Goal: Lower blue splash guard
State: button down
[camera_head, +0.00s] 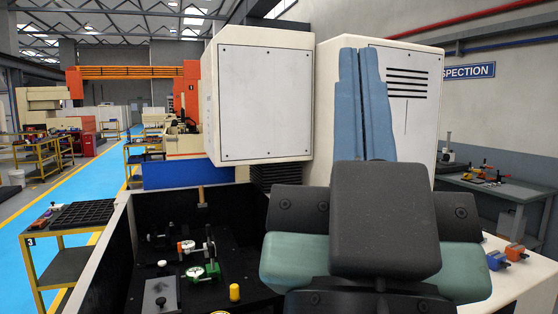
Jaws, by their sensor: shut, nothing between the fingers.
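The blue splash guard appears to be the flat blue panel (188,174) at the back edge of the black work tank, just under the white machine head. Its right end meets the machine, and I cannot tell whether it is fully raised. My gripper (359,56) points upward in front of the white cabinet, right of the panel and apart from it. Its two long blue-grey fingers are side by side, shut and empty. My dark grey and teal arm parts hide the lower ends of the fingers.
The black tank (112,262) holds small fixtures, a green-based clamp (203,271) and a yellow knob (234,292). The white machine head (262,103) overhangs it. A yellow cart (62,265) stands left. A bench (500,187) stands right. The blue aisle is clear.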

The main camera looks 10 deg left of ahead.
aim_at(180, 173)
jog(key=j+u, duration=0.1)
jog(key=j, duration=2.8)
jog(key=i+j, duration=0.4)
jog(key=j, duration=0.15)
jog(key=i+j, duration=0.35)
jog(key=j, duration=0.2)
jog(key=i+j+u, duration=0.1)
jog(key=i+j, duration=0.6)
jog(key=i, duration=0.2)
jog(key=i+j, duration=0.65)
jog(key=i, duration=0.3)
jog(key=i+l+u, duration=0.1)
jog(key=i, duration=0.75)
